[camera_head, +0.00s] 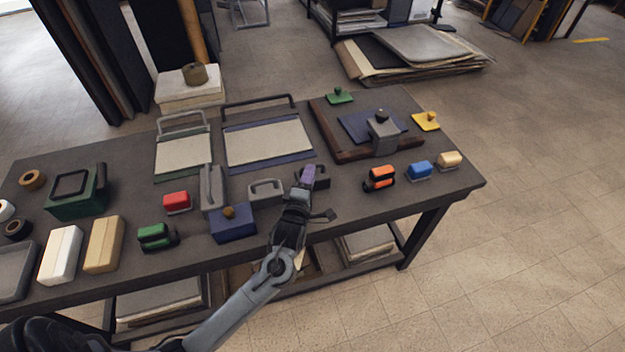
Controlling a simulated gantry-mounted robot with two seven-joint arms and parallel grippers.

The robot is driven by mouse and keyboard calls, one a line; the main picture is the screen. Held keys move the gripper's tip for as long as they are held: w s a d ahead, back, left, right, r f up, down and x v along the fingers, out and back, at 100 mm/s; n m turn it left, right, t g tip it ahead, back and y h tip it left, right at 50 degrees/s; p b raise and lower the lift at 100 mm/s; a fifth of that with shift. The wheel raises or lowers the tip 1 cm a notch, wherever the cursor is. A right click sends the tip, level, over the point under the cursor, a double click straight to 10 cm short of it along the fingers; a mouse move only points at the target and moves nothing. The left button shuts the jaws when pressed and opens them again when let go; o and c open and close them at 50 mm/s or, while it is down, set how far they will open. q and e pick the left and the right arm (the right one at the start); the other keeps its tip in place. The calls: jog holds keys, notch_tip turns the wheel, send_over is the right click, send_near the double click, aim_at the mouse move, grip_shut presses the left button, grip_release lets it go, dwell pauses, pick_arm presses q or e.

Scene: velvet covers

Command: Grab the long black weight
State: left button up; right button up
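My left gripper (304,187) reaches over the front middle of the dark table (350,205). Its tip overlaps a dark block with a handle (321,178), possibly the black weight, which is partly hidden behind it. A purple piece (308,174) shows at the gripper's tip; I cannot tell whether it belongs to the gripper. The finger opening is too small and covered to read, and no hold is clear. A long grey weight with a handle (211,188) stands farther left, and a shorter grey one (265,191) lies between. My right gripper is not in view.
A blue box with a brown knob (233,224) stands left of my forearm. Orange (380,178), blue (419,170) and tan blocks sit to the right. Bare tabletop shows right of the gripper.

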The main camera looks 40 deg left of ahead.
pick_arm(q)
jog(key=x, duration=0.4)
jog(key=shift+w+a+b, duration=0.1)
jog(key=shift+w+b, duration=0.1)
jog(key=shift+b, duration=0.2)
jog(key=shift+f, duration=0.1)
jog(key=shift+s, duration=0.1)
grip_shut()
dwell(0.8)
jog(key=shift+r, duration=0.25)
